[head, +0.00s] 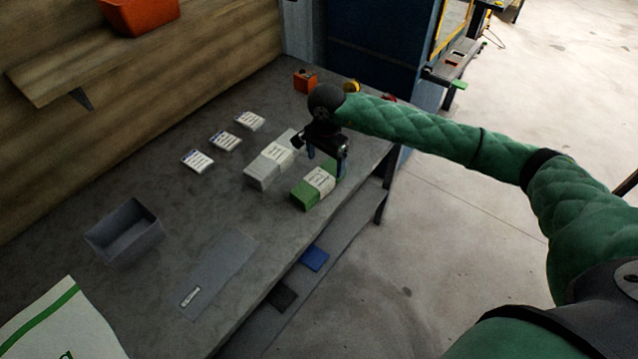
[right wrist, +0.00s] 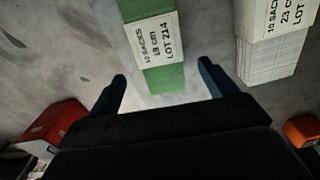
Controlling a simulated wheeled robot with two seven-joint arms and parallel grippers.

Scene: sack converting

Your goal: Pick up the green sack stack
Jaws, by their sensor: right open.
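The green sack stack (head: 313,190) lies on the grey workbench with a white paper band around it. My right gripper (head: 327,157) is open above the far end of the green stack. In the right wrist view its two fingers (right wrist: 162,82) stand apart, on either side of the stack's near end, with nothing held. Whether the fingers are down at the stack's height I cannot tell. My left gripper is not in view.
A grey-white banded stack (head: 262,172) lies close left of the green one. Several small labelled packs (head: 226,140) lie farther left. A grey bin (head: 125,234) and a flat grey mat (head: 219,272) are nearer. An orange box (head: 305,79) stands at the back.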

